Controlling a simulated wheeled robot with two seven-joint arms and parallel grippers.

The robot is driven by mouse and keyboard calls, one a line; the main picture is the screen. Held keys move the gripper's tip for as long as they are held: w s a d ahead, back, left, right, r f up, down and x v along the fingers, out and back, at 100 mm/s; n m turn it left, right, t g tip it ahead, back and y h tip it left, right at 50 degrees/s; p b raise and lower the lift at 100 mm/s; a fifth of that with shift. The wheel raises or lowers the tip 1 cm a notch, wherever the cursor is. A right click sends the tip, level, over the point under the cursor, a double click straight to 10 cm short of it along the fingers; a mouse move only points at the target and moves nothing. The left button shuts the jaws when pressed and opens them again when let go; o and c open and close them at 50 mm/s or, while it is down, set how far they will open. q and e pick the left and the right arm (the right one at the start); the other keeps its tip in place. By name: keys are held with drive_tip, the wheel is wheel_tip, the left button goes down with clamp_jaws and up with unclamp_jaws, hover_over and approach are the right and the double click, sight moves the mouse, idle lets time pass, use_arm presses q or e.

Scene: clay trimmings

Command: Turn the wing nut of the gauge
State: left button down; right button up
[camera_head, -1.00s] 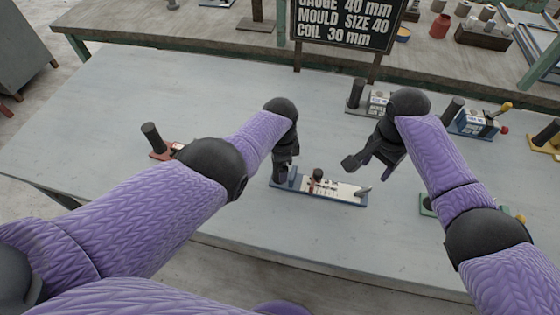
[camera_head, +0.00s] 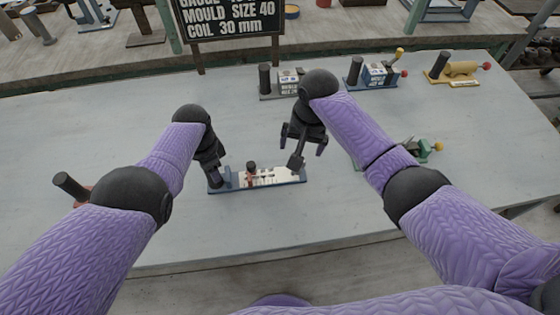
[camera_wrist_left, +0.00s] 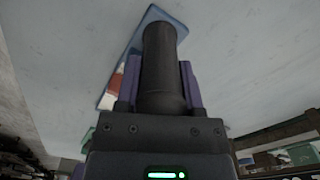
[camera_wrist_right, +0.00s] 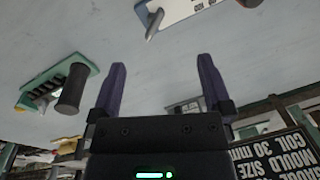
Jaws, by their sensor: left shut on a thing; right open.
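The gauge with a blue base and white scale plate (camera_head: 270,178) lies on the grey table. A dark post with a red part (camera_head: 251,171) rises near its middle. My left gripper (camera_head: 213,172) is shut on the black upright handle at the gauge's left end; the handle fills the jaws in the left wrist view (camera_wrist_left: 160,65). My right gripper (camera_head: 308,153) is open and empty, just above and behind the gauge's right end. In the right wrist view a small silver lever (camera_wrist_right: 154,22), perhaps the wing nut, sits at the plate's end, beyond the fingertips.
A green device (camera_head: 420,150) stands right of my right gripper. A grey device (camera_head: 283,84), a blue one (camera_head: 375,72) and a yellow one (camera_head: 458,71) stand along the back. A black sign (camera_head: 228,18) stands behind. The table front is clear.

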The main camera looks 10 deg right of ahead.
drive_tip(key=s+d+r+n+t+y, duration=0.2)
drive_tip(key=s+d+n+t, duration=0.1)
drive_tip(key=n, duration=0.7)
approach(300, 174)
drive_tip(key=shift+n, duration=0.3)
drive_tip(key=x, duration=0.4)
drive_tip(key=w+a+x, duration=0.1)
drive_tip(key=x, duration=0.1)
drive_tip(key=shift+w+r, duration=0.1)
drive_tip(key=shift+r, duration=0.05)
drive_tip(key=c, duration=1.2)
